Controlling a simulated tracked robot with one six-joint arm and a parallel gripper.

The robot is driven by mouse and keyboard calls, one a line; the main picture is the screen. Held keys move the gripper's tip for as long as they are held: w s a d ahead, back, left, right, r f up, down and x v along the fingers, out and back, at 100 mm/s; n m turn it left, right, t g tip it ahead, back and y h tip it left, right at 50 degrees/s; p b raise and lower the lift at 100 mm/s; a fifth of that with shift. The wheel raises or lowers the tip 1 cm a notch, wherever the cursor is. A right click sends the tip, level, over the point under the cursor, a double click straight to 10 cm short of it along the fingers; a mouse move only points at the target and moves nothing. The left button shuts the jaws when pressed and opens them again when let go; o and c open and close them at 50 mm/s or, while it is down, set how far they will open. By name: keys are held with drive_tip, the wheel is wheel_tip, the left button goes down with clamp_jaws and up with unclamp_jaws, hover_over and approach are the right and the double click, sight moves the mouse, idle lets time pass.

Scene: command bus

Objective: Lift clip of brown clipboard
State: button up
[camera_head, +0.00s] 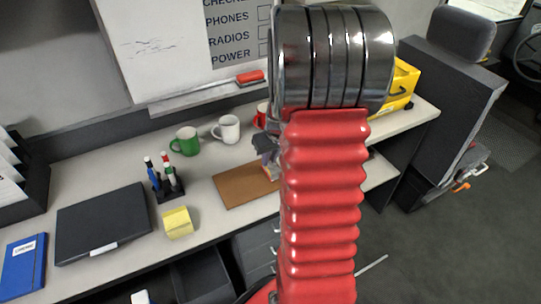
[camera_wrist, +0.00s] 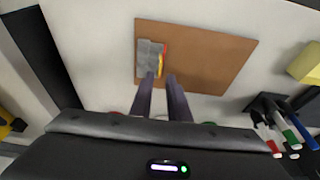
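The brown clipboard (camera_head: 240,186) lies flat on the white desk, partly hidden behind my red arm in the head view. In the wrist view the clipboard (camera_wrist: 215,60) lies ahead of my gripper. Its grey clip (camera_wrist: 150,57), with red and yellow edges, is at the board's left end. My gripper (camera_wrist: 163,84) points at the clipboard with its two dark fingers a small gap apart. The left fingertip overlaps the clip's lower part in the picture; I cannot tell whether they touch. In the head view my gripper (camera_head: 266,150) is at the clip end, mostly hidden by my arm.
A green mug (camera_head: 186,141) and a white mug (camera_head: 228,129) stand behind the clipboard. A pen holder (camera_head: 168,185), yellow sticky notes (camera_head: 177,222), a black laptop (camera_head: 103,223) and a blue binder (camera_head: 24,265) are to the left. A yellow case (camera_head: 402,86) stands at the right.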

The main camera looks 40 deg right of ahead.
sight(270, 170)
drive_tip(key=shift+x, duration=2.6)
drive_tip(key=shift+c, duration=0.3)
clamp_jaws()
